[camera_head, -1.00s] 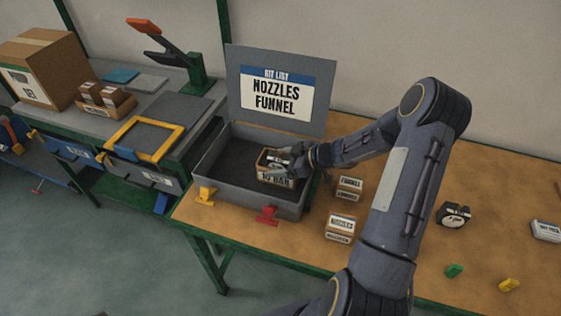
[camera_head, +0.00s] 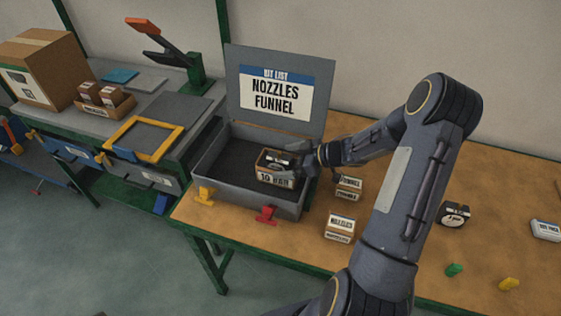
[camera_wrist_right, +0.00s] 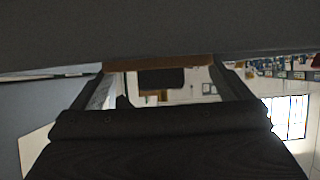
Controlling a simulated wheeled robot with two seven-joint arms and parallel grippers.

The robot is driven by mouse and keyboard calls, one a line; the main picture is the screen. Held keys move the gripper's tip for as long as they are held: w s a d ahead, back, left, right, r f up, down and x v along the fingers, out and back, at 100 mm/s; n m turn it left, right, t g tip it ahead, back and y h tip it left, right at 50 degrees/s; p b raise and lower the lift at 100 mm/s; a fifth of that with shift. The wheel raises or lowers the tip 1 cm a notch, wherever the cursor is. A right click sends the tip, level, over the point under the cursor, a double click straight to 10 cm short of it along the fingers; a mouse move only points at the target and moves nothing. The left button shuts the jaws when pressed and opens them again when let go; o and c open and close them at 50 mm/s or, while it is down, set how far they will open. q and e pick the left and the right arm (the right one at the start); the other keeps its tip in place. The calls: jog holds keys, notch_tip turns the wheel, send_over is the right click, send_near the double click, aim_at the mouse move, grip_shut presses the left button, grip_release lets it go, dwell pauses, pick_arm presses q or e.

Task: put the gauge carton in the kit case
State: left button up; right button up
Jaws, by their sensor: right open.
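The gauge carton (camera_head: 275,181), a small brown box with a "10 BAR" label and a dark gauge showing in its top, sits inside the grey kit case (camera_head: 217,190), at the case's right end. The case's lid (camera_head: 235,88) stands open with a list reading "NOZZLES FUNNEL". My right gripper (camera_head: 302,161) is open just to the right of the carton, over the case's right wall; whether a finger still touches the carton I cannot tell. In the right wrist view a brown edge (camera_wrist_right: 160,64) shows between the fingers. My left gripper is not in view.
A funnel carton (camera_head: 348,187) and a nozzles carton (camera_head: 340,228) stand right of the case. A loose gauge (camera_head: 455,214) lies farther right. Yellow (camera_head: 205,196) and red (camera_head: 267,214) clips are at the case's front. The case's left side is empty.

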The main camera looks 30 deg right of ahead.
jog(key=v, duration=0.9)
notch_tip(320, 180, up, 15)
jog(key=w+d+m+t+h, duration=0.1)
jog(key=w+m+t+h, duration=0.15)
jog(key=m+h, duration=0.6)
jog(key=s+a+f+g+y, duration=0.1)
jog(key=s+a+g+y, duration=0.1)
jog(key=s+a, duration=0.8)
jog(key=s+a+f+m+g+y, duration=0.1)
jog(key=s+a+g, duration=0.3)
jog(key=s+a, duration=0.5)
jog(key=s+f+y, duration=0.1)
jog(key=s, duration=0.3)
jog(key=shift+s+a+f, duration=0.2)
jog(key=shift+a+f, duration=0.1)
jog(key=shift+a, duration=0.1)
